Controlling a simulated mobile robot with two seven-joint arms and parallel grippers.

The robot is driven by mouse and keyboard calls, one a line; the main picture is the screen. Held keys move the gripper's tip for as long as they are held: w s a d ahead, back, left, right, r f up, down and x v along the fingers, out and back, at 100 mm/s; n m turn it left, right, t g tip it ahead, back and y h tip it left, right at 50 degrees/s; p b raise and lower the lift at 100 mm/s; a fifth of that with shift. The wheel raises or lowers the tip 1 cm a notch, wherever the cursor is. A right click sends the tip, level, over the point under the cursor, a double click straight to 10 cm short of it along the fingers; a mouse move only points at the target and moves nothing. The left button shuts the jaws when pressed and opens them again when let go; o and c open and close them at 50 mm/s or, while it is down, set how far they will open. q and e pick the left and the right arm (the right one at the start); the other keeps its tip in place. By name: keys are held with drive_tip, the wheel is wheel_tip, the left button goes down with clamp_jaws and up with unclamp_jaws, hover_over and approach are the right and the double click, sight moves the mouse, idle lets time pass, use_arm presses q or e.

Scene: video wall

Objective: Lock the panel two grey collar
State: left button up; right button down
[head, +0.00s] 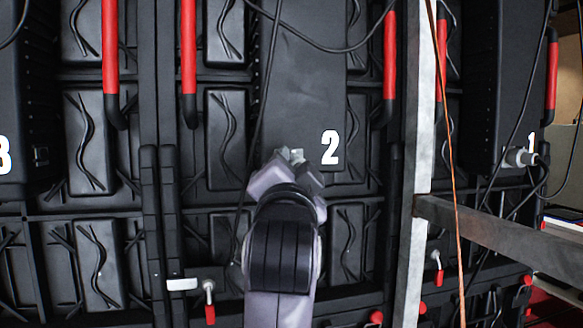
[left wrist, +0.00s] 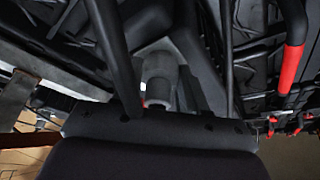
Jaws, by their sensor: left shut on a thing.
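Panel two (head: 305,85) is a tall dark box on the wall with a white number 2 at its lower right. Its grey collar (head: 295,154) shows only as a small light piece between the fingertips, at the lower part of the panel. My left gripper (head: 288,165) reaches up from below and is shut on the collar. In the left wrist view the collar (left wrist: 160,82) is a grey cylinder in the middle. The fingers hide most of the collar, so I cannot tell how far it is turned. My right gripper is not in view.
Panel one (head: 500,80) at the right has a grey connector (head: 520,157) with a cable. A grey metal post (head: 415,170) and crossbar (head: 500,230) stand right of my arm. An orange cable (head: 452,150) hangs by the post. Red handles (head: 188,50) line the wall.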

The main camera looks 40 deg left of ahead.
use_arm(q)
drive_tip(key=o, duration=1.1)
drive_tip(key=shift+a, duration=0.1)
drive_tip(key=shift+c, duration=0.2)
drive_tip(key=b+v, duration=0.1)
drive_tip(key=v, duration=0.6)
drive_tip(key=shift+b, duration=0.4)
drive_tip(key=shift+f, duration=0.1)
